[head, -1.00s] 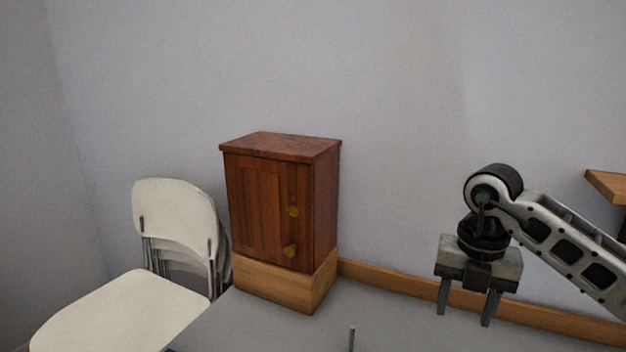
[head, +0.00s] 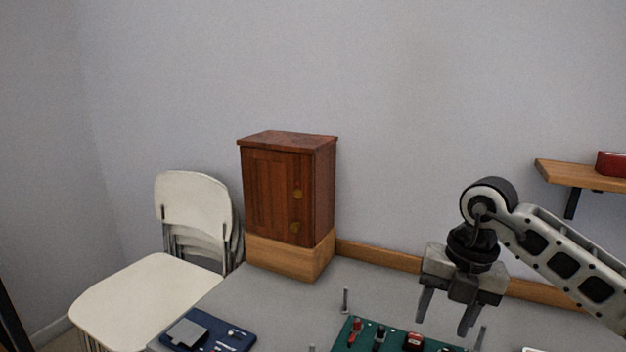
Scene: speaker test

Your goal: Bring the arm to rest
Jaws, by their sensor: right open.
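My right gripper (head: 443,318) hangs at the right of the head view, fingers pointing down and apart. It is open, with nothing between its fingers. It is in front of the table's back edge, above the right part of a green board (head: 392,338). My left gripper is not in view.
A grey table (head: 262,298) carries the green board with red and black parts, and a blue panel (head: 208,334) at the front left. A brown wooden cabinet (head: 276,198) stands at the back. White chairs (head: 150,292) are at left. A wall shelf (head: 573,173) holds a red object (head: 611,164).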

